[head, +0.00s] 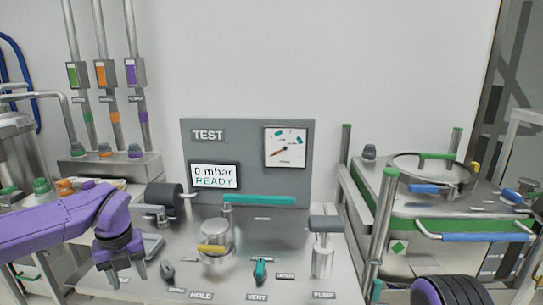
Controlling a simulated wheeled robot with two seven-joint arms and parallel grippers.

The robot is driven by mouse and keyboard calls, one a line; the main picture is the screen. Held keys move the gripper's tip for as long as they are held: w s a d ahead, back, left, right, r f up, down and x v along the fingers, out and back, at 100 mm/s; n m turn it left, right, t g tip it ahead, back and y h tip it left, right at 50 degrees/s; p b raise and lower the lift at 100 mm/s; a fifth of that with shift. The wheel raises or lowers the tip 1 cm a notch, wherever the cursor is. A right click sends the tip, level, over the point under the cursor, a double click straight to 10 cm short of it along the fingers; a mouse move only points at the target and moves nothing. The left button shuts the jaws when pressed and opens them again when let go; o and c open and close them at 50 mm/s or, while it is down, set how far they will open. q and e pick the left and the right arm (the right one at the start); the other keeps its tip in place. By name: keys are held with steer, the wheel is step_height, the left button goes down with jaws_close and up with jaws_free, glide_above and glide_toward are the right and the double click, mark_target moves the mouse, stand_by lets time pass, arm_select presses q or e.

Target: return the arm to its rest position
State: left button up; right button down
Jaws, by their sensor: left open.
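My left arm is purple and reaches in from the left. Its gripper (126,273) points down with two grey fingertips apart and nothing visible between them. It hangs over the left front part of the grey test bench (195,287), left of a small dark lever. I cannot tell how far the fingertips are above the bench top. Part of my right arm, dark and ribbed with purple, shows at the bottom right edge. Its gripper is out of the frame.
A TEST panel (250,132) with a gauge and a "0 mbar READY" display (214,176) stands behind the bench. A clear-topped vessel with a yellow handle (212,249), a teal lever (260,271) and a pump (322,255) stand on it. A metal cart with a lidded vessel (438,206) is right.

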arm_select(q)
step_height(320, 180, down, 7)
steer(key=w+a+m+t+y, duration=0.25)
steer(key=m+y, duration=0.25)
steer(key=m, duration=0.3)
steer(key=s+d+f+m+t, duration=0.25)
steer(key=s+f+m, duration=0.25)
steer(key=f+m, duration=0.35)
steer(key=s+d+f+m+t, duration=0.1)
steer(key=s+d+f+m, duration=0.3)
steer(key=f+m, duration=0.45)
steer(key=s+f+m+g, duration=0.1)
steer(key=s+f+m, duration=0.2)
steer(key=s, duration=0.5)
steer(key=s+a+f+m+g+h, duration=0.1)
steer(key=s+f+m, duration=0.2)
steer(key=s, duration=0.5)
steer(key=s+f+m+g+h, duration=0.1)
steer(key=s+f+m, duration=0.2)
steer(key=s, duration=0.5)
steer(key=shift+a+f+m+g, duration=0.2)
steer(key=shift+f+m+g, duration=0.15)
steer(key=shift+m, duration=0.45)
